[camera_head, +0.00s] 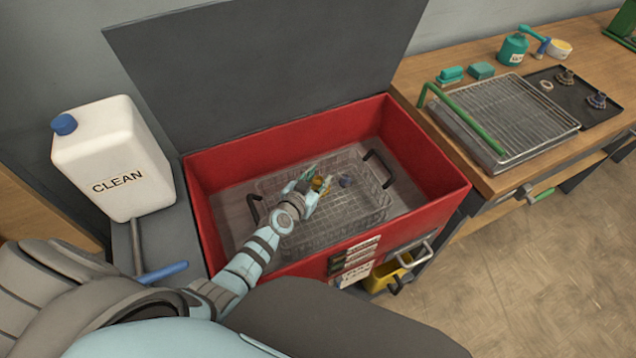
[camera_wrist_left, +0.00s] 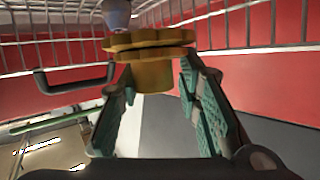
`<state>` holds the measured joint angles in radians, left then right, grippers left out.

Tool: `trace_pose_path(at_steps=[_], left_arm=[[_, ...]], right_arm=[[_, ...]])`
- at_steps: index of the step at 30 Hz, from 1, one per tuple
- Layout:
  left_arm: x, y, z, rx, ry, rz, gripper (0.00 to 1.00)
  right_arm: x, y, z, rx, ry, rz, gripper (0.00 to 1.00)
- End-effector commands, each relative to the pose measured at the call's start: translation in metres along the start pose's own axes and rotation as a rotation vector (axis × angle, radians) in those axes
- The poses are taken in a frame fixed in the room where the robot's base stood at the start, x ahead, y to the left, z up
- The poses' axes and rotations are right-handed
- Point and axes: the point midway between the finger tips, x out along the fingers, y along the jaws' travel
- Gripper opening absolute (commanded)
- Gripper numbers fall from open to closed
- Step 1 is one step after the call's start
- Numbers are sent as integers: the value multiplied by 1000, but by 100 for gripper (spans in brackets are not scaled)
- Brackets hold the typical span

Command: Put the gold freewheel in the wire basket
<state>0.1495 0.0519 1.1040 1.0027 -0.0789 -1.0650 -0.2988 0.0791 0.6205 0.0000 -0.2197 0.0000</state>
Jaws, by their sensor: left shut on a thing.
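The gold freewheel (camera_head: 317,183) is held in my left gripper (camera_head: 313,187), over the wire basket (camera_head: 345,218) inside the red bin. In the left wrist view the freewheel (camera_wrist_left: 152,70) sits between the two green finger pads of the left gripper (camera_wrist_left: 160,95), its toothed rim facing the basket wires (camera_wrist_left: 225,28). The basket has dark handles at its left and right ends. A small dark bluish part (camera_head: 346,181) lies in the basket, just right of the gripper; a grey part also shows in the left wrist view (camera_wrist_left: 117,14). My right gripper is not in view.
The red bin's (camera_head: 440,193) walls surround the basket, and its grey lid (camera_head: 265,75) stands open behind. A white CLEAN jug (camera_head: 112,160) stands at left.

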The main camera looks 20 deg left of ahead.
Motion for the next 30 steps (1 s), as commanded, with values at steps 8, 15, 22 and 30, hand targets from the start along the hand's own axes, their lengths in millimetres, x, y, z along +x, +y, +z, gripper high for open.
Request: trace_pose_path(at_steps=[8, 15, 22, 30], left_arm=[[1, 0, 0, 0, 3, 0, 0], [3, 1, 6, -1, 3, 0, 0], [3, 1, 6, -1, 1, 0, 49], [3, 1, 6, -1, 1, 1, 52]], right_arm=[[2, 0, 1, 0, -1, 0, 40], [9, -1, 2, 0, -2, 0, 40], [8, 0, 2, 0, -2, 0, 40], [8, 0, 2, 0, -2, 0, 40]])
